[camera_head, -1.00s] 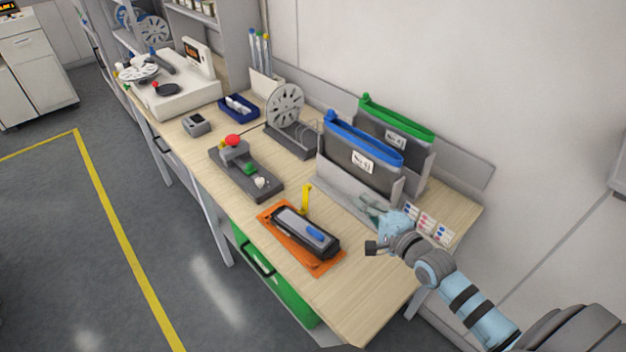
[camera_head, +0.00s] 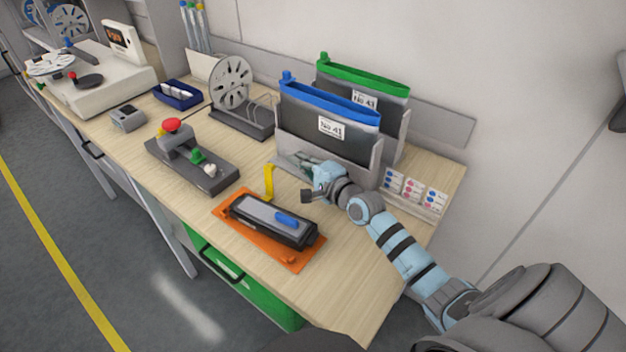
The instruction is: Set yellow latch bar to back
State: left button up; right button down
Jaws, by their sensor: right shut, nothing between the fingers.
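The yellow latch bar (camera_head: 269,181) stands upright as a thin bar with a bent top. It is at the back edge of the black and grey device (camera_head: 272,221), which lies on an orange mat (camera_head: 230,226) and carries a blue piece (camera_head: 287,219) on top. My right gripper (camera_head: 292,162) is just right of and behind the bar's top in the picture, in front of the bin with the blue-rimmed folder. It is shut and empty. I cannot tell whether it touches the bar. My left gripper is out of view.
The blue-rimmed folder (camera_head: 345,112) and green-rimmed folder (camera_head: 365,82) stand upright close behind my right gripper. A grey box with a red button (camera_head: 172,125) and a reel stand (camera_head: 232,85) are to the left. Bare bench (camera_head: 345,290) lies at the front right.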

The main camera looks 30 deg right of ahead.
aim_at(268, 183)
jog(key=shift+w+a+f, duration=0.2)
jog(key=shift+w+a, duration=0.05)
jog(key=shift+w, duration=0.5)
jog(key=shift+s+a+r+p, duration=0.25)
jog(key=shift+s+a+p, duration=0.05)
jog(key=shift+a+p, duration=0.3)
jog(key=shift+s+a+r+p, duration=0.2)
jog(key=shift+s+a+p, duration=0.1)
jog(key=shift+a+p, duration=0.25)
jog(key=shift+s+a+r, duration=0.1)
jog(key=shift+s+a, duration=0.25)
jog(key=shift+a, duration=0.1)
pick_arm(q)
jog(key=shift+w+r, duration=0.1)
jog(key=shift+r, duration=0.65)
